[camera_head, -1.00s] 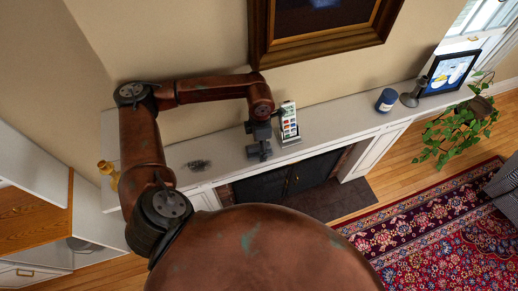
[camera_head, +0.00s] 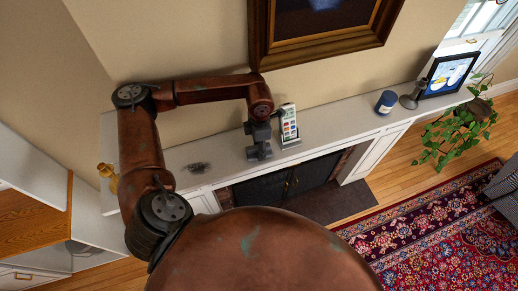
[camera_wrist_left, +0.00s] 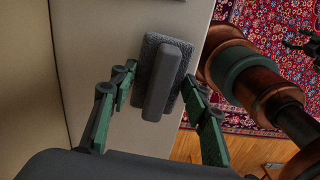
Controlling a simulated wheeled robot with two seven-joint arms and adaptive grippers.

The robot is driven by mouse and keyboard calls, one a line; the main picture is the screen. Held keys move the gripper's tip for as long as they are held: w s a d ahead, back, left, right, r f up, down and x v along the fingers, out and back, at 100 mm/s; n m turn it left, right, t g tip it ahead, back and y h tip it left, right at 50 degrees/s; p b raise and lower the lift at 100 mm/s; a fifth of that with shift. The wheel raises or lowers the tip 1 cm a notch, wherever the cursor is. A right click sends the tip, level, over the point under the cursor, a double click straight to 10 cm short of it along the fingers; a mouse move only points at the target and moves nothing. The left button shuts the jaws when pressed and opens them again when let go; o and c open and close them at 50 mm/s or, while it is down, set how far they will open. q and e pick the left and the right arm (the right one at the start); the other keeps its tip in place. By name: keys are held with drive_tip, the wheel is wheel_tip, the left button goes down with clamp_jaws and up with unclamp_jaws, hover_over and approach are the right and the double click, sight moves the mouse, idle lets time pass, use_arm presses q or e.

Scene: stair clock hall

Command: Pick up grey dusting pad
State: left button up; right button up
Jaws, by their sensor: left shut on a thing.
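The grey dusting pad (camera_wrist_left: 167,75), a dark textured rectangle with a raised bar handle, shows in the left wrist view over the pale mantel shelf (camera_head: 222,152). My left gripper (camera_wrist_left: 158,80) has its green fingers on both sides of the pad and is shut on it. In the head view my left gripper (camera_head: 259,148) is at the mantel, just left of a small upright card stand (camera_head: 289,122). The pad cannot be told apart from the gripper there. Whether the pad touches the shelf is unclear.
A dark smudge (camera_head: 198,167) lies on the mantel left of the gripper. A yellowish ornament (camera_head: 108,174) stands at its left end. A blue jar (camera_head: 386,101), a dark candlestick (camera_head: 412,96) and a framed picture (camera_head: 449,73) stand farther right. A large frame hangs above.

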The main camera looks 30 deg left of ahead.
use_arm(q)
wheel_tip(320, 180, up, 2)
drive_tip(key=shift+r+b, duration=0.2)
drive_tip(key=shift+b, duration=0.2)
drive_tip(key=s+a+r+b, duration=0.2)
drive_tip(key=s+r+b, duration=0.4)
drive_tip(key=s+r, duration=0.4)
drive_tip(key=s, duration=0.3)
drive_tip(key=shift+s+a, duration=0.25)
drive_tip(key=shift+s, duration=0.1)
drive_tip(key=shift+f, duration=0.1)
drive_tip(key=o, duration=0.6)
drive_tip(key=c, duration=0.4)
